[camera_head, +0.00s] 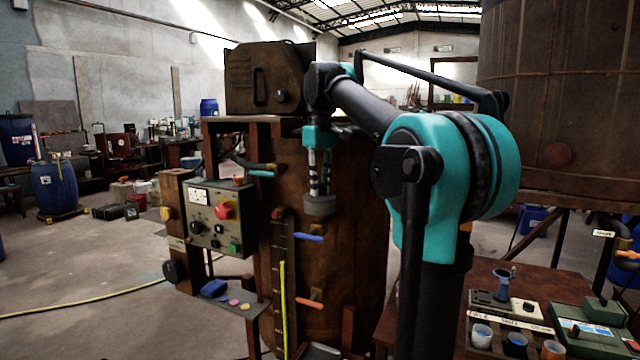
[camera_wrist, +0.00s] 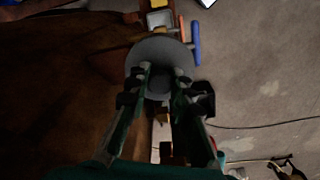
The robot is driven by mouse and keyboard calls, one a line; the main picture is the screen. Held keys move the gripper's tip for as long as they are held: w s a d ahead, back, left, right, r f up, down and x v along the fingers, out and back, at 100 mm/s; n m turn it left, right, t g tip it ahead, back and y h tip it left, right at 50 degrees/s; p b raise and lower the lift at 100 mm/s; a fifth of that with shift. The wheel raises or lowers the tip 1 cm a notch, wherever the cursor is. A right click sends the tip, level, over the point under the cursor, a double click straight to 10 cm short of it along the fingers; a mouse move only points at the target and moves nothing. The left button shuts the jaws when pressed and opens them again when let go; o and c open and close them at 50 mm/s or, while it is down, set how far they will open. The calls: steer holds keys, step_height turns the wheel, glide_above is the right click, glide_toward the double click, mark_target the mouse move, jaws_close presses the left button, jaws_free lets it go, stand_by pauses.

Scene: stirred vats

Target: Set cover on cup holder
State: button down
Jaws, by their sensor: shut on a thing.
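My gripper (camera_head: 319,185) hangs pointing down in front of the brown vat. It is shut on a round grey cover (camera_head: 320,207), held level in the air. In the wrist view the fingers (camera_wrist: 161,75) grip the middle of the cover (camera_wrist: 150,52), whose disc spreads beyond them. At the lower right of the head view, several cups, white, blue and orange, stand in a labelled rack (camera_head: 508,321) on a brown table; I take this rack for the cup holder, but cannot be sure. The cover is well away from it, to the left and higher.
The brown vat (camera_head: 355,270) is close behind the gripper, with a blue handle (camera_head: 308,237) and an orange handle (camera_head: 309,303) sticking out below the cover. A control box (camera_head: 218,216) and small shelf (camera_head: 240,303) stand at left. A green device (camera_head: 592,325) sits beside the rack.

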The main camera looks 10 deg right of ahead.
steer(key=c, duration=1.3)
jaws_free()
steer(key=shift+o, duration=0.2)
step_height(320, 180, up, 12)
steer(key=shift+s, duration=0.1)
